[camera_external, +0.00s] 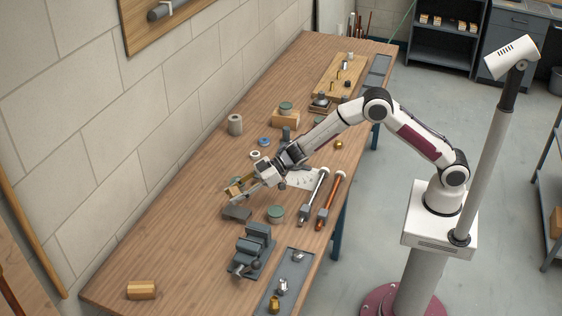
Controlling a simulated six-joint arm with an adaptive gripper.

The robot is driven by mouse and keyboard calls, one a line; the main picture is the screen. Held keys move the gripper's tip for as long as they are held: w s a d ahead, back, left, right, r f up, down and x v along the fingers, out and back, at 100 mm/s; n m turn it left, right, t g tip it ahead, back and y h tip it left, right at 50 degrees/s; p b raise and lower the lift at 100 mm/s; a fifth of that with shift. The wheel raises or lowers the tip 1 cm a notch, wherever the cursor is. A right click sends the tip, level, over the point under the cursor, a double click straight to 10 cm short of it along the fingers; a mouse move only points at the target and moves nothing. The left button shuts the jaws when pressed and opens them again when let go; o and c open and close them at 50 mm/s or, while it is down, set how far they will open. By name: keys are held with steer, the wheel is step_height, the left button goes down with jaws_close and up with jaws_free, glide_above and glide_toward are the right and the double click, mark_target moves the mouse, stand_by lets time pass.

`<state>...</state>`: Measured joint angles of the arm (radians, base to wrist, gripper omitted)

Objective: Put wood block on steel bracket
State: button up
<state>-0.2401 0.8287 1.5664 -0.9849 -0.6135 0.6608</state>
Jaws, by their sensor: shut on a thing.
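My gripper (238,193) is over the middle of the workbench, shut on a small tan wood block (235,189). The fingers partly cover the block. A flat dark grey piece (237,214), which looks like the steel bracket, lies on the bench just below the gripper in the picture. The block appears to be above it and apart from it, though the exact height is hard to tell. Another wood block (141,290) lies at the near left end of the bench, and a further one (286,119) is farther back.
A grey vise (253,250) and a round green-topped tin (276,214) stand close to the bracket. Two long tools (322,197) lie to the right. A grey tray (290,278) with fittings is at the front edge. The bench's near left is mostly clear.

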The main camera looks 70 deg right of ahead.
mark_target(237, 212)
steer(key=shift+f, duration=0.75)
steer(key=shift+f, duration=1.85)
steer(key=shift+f, duration=0.15)
steer(key=o, duration=1.1)
steer(key=v, duration=1.2)
